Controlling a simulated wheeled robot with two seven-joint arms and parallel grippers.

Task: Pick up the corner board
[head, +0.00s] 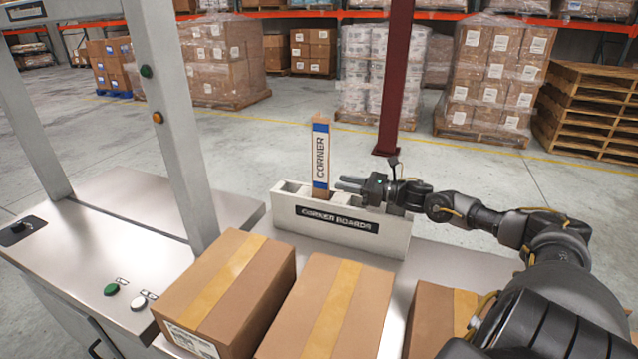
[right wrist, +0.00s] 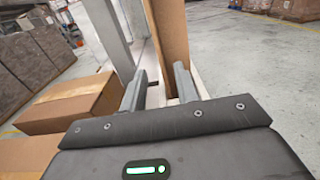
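The corner board (head: 320,155) is a tall brown piece with blue bands and a white label reading CORNER. It stands upright in a pale holder (head: 290,222) labelled CORNER BOARDS. My right gripper (head: 345,184) is just right of the board, pointing at it, at the height of its lower part. In the right wrist view the board (right wrist: 171,40) rises ahead, near the right fingertip, and the two fingers (right wrist: 160,85) are spread apart with a gap between them. Whether a finger touches the board cannot be told. My left gripper is not in view.
Cardboard boxes (head: 225,290) with tape stand in front of the holder on the metal table. A grey metal frame post (head: 170,130) rises at the left. A dark red column (head: 395,80), wrapped pallets and stacked wooden pallets (head: 590,110) stand beyond on open floor.

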